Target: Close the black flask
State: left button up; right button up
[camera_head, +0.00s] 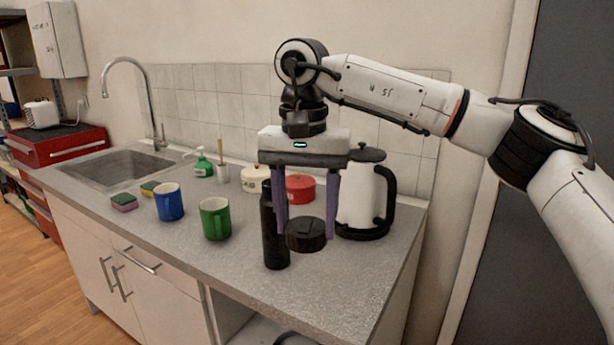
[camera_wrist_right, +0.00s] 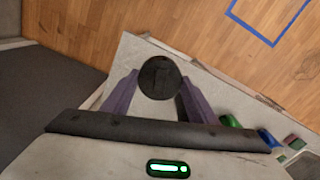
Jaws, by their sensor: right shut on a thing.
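The black flask (camera_head: 270,228) stands upright near the front edge of the counter; its top is partly behind my right gripper. A round black lid (camera_head: 306,237) is held between the purple fingers of my right gripper (camera_head: 308,228), to the right of the flask and apart from its top. The lid also shows from above in the right wrist view (camera_wrist_right: 159,78), between the fingertips; the flask cannot be made out there. My left gripper is not in view.
A white kettle (camera_head: 361,200) with a black handle stands just behind and right of the lid. A green mug (camera_head: 215,220), a blue mug (camera_head: 169,203) and a red pot (camera_head: 300,187) are nearby. The sink (camera_head: 120,168) is at left. The front right counter is clear.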

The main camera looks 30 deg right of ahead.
jog(key=s+a+f+n, duration=0.4)
jog(key=s+f+n, duration=0.4)
jog(key=s+f, duration=0.6)
notch_tip(320, 180, down, 3)
jog(key=shift+a, duration=0.2)
